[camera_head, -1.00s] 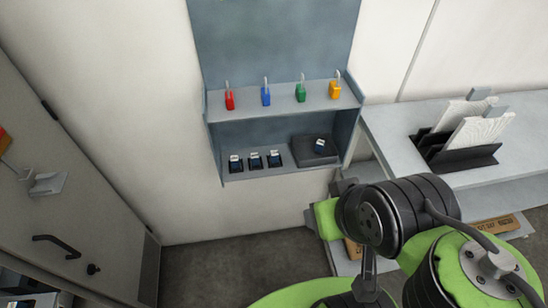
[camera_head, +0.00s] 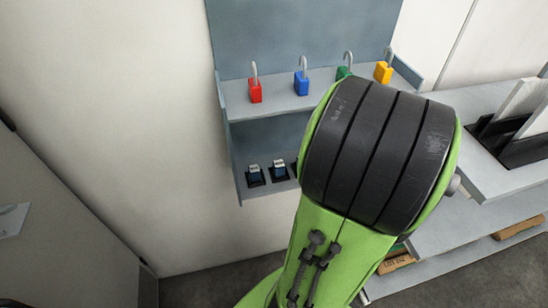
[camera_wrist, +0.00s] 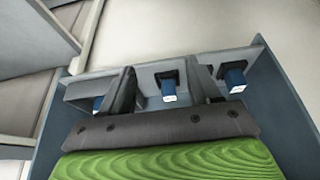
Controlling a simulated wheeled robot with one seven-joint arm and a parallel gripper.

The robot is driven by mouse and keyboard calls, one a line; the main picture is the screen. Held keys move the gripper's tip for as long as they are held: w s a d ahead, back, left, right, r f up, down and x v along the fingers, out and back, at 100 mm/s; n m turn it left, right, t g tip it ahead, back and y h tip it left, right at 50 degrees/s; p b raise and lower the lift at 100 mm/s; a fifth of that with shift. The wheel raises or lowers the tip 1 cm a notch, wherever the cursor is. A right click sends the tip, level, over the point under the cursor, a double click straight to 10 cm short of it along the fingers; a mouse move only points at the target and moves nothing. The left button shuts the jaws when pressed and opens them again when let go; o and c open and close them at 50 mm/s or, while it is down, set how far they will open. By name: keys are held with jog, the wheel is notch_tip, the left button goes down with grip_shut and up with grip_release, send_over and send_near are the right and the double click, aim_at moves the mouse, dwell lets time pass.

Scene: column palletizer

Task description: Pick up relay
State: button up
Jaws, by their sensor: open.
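Small dark blue relays with pale faces sit in black sockets on the lower shelf (camera_head: 262,193). Two show in the head view, a left one (camera_head: 254,175) and one beside it (camera_head: 279,171); my arm hides the shelf farther right. In the wrist view, one relay (camera_wrist: 168,88) appears between the fingers of my open gripper (camera_wrist: 163,72), a second (camera_wrist: 235,78) lies right of the right finger, and part of another blue piece (camera_wrist: 97,103) shows left of the left finger. No contact is visible. My gripper is hidden in the head view.
Red (camera_head: 255,91), blue (camera_head: 301,84), green (camera_head: 343,72) and yellow (camera_head: 383,72) padlocks stand on the upper shelf (camera_head: 275,104), above the relays. Side walls bound the shelf unit. A bench (camera_head: 485,175) with a black rack (camera_head: 510,145) stands to the right.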

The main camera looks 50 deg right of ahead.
jog(key=w+d+p, duration=0.1)
jog(key=w+d, duration=0.1)
jog(key=w, duration=0.1)
jog(key=w+d+p, duration=0.1)
jog(key=w, duration=0.2)
jog(key=w+d+p, duration=0.1)
jog(key=w+d, duration=0.1)
jog(key=w, duration=0.1)
jog(key=shift+w+d+r, duration=0.2)
jog(key=shift+w+d, duration=0.05)
jog(key=shift+d, duration=0.05)
jog(key=x, duration=0.5)
jog(key=shift+w+d+b, duration=0.15)
jog(key=shift+w+b, duration=0.05)
jog(key=shift+b, duration=0.2)
jog(key=shift+s, duration=0.1)
jog(key=shift+c, duration=0.7)
jog(key=c, duration=0.9)
